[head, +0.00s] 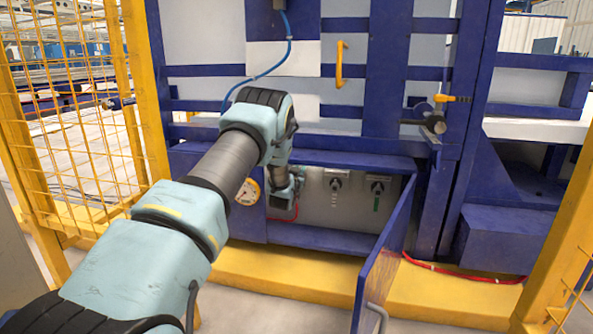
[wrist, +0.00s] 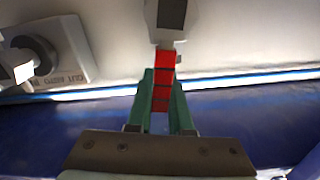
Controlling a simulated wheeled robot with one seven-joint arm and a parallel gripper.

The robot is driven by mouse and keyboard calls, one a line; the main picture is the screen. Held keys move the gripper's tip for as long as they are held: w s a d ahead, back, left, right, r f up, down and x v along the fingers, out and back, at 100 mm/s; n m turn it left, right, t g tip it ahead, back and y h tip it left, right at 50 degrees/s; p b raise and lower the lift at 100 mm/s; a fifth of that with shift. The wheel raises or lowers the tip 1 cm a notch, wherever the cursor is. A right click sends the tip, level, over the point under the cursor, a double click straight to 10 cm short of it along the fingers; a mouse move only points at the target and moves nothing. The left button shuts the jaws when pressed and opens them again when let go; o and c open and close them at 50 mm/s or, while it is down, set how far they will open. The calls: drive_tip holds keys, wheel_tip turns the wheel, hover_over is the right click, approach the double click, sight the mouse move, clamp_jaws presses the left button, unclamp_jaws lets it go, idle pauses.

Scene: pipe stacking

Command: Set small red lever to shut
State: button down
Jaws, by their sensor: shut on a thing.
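The small red lever (wrist: 167,68) shows in the wrist view, hanging from a pale grey fitting (wrist: 171,20) at the top middle. My gripper (wrist: 161,85) has green fingers, one on each side of the red lever, shut on it. The lever lies in line with the fingers, and its lower part shows between them. In the head view my arm reaches into the open blue cabinet, and the gripper and lever are hidden there behind the arm.
A dark knob (wrist: 38,55) on a grey plate sits at the left in the wrist view. The open blue door (head: 384,262) stands to the right.

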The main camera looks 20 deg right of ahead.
drive_tip(key=d+m, duration=0.1)
drive_tip(key=m, duration=0.1)
drive_tip(key=s+d+f+m, duration=0.1)
drive_tip(key=shift+s+m, duration=0.1)
drive_tip(key=shift+m, duration=0.3)
drive_tip(key=d+f+m, duration=0.1)
drive_tip(key=m, duration=0.1)
drive_tip(key=s+d+f+m+b, duration=0.1)
drive_tip(key=m, duration=0.2)
drive_tip(key=f+m+b, duration=0.1)
drive_tip(key=m, duration=0.1)
drive_tip(key=d+f+m, duration=0.1)
drive_tip(key=shift+s+f+m+b, duration=0.15)
drive_tip(key=shift+s+m+b, duration=0.15)
drive_tip(key=shift+m+b, duration=0.1)
drive_tip(key=shift+f+m+b, duration=0.3)
drive_tip(key=shift+f+m, duration=0.15)
drive_tip(key=shift+m, duration=0.35)
drive_tip(key=shift+f+m+b, duration=0.25)
drive_tip(key=shift+f+m, duration=0.2)
drive_tip(key=shift+m, duration=0.35)
drive_tip(key=c, duration=0.8)
unclamp_jaws()
drive_tip(key=shift+p+v, duration=2.05)
drive_tip(key=shift+v, duration=3.35)
